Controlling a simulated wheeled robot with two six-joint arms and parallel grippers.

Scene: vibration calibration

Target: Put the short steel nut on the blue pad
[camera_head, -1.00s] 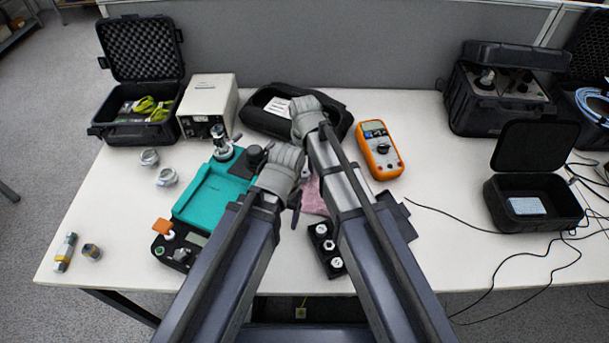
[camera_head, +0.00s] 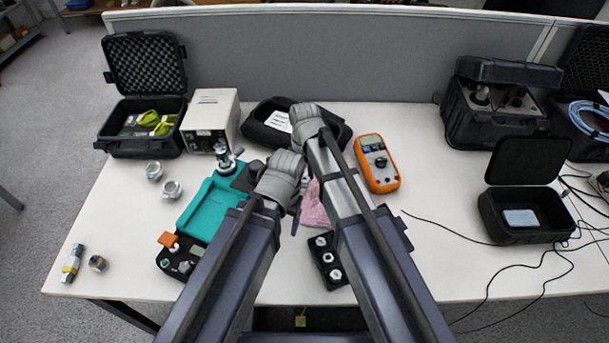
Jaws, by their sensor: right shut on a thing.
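My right gripper (camera_head: 306,118) is over the middle of the table, in front of the black open pouch (camera_head: 263,118). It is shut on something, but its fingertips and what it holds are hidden. My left gripper (camera_head: 281,178) is lower and to the left, beside the teal tray (camera_head: 208,208); its jaws are hidden behind its own wrist. Several steel nuts sit in a black holder (camera_head: 325,262) at the front, beside the pink cloth (camera_head: 314,209). I cannot single out the short steel nut. A pale blue pad (camera_head: 520,218) lies in the small open case at right.
Two silver fittings (camera_head: 172,189) stand left of the teal tray. Two more parts (camera_head: 97,263) are at the front left. An orange multimeter (camera_head: 377,163) lies right of my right arm. Cables (camera_head: 465,242) cross the right side. The front left table is mostly clear.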

